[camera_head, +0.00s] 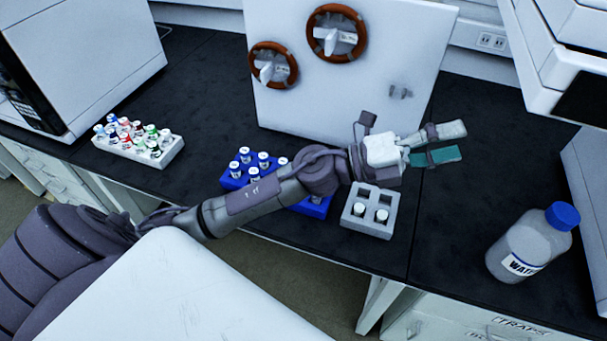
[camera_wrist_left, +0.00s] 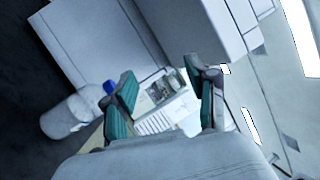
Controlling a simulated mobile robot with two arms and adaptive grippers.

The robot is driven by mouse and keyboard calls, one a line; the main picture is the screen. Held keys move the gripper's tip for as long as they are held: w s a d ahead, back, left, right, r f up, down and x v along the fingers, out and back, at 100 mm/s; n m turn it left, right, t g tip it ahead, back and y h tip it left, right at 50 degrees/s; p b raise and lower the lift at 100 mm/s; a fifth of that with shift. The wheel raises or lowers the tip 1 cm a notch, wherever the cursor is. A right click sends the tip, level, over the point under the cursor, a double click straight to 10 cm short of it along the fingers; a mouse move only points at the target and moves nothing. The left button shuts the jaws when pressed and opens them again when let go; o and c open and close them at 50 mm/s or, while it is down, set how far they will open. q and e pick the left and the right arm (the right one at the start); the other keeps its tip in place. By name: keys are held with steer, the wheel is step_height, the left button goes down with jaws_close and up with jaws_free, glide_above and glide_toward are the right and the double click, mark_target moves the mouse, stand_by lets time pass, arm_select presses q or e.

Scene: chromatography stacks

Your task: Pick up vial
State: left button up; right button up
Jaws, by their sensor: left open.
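My left gripper (camera_head: 437,143) is open and empty in the head view, above the black bench and pointing right. Its two green-padded fingers also show spread apart in the left wrist view (camera_wrist_left: 165,100). Below and left of it, a grey rack (camera_head: 347,222) holds two white-capped vials (camera_head: 382,215) in its front holes. A blue rack (camera_head: 232,183) with several white-capped vials (camera_head: 245,154) stands left of that, partly hidden behind my left arm. A white rack (camera_head: 170,156) at the left holds several vials with coloured caps (camera_head: 137,128). My right gripper is not in view.
A water bottle (camera_head: 525,245) with a blue cap stands at the right of the bench; it also shows in the left wrist view (camera_wrist_left: 70,115). A white panel (camera_head: 300,95) with two round knobs stands behind the racks. White instruments (camera_head: 95,50) stand at both sides. Bare bench (camera_head: 460,210) lies between grey rack and bottle.

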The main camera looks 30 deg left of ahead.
arm_select(q)
steer(key=a+f+m+g+y, duration=0.5)
steer(key=f+m+g+y, duration=0.2)
steer(key=f+m+g, duration=0.4)
steer(key=w+a+f+g+y, duration=0.15)
steer(key=a+y, duration=0.95)
steer(key=a, duration=1.2)
steer(key=f, duration=0.5)
steer(key=f+p, duration=0.1)
steer(key=f, duration=0.2)
steer(key=shift+a+f, duration=0.1)
steer(key=shift+a, duration=0.25)
steer(key=f, duration=0.3)
steer(key=w+f+p, duration=0.1)
steer(key=shift+d+f, duration=0.25)
steer(key=shift+f, duration=0.65)
steer(key=c, duration=0.9)
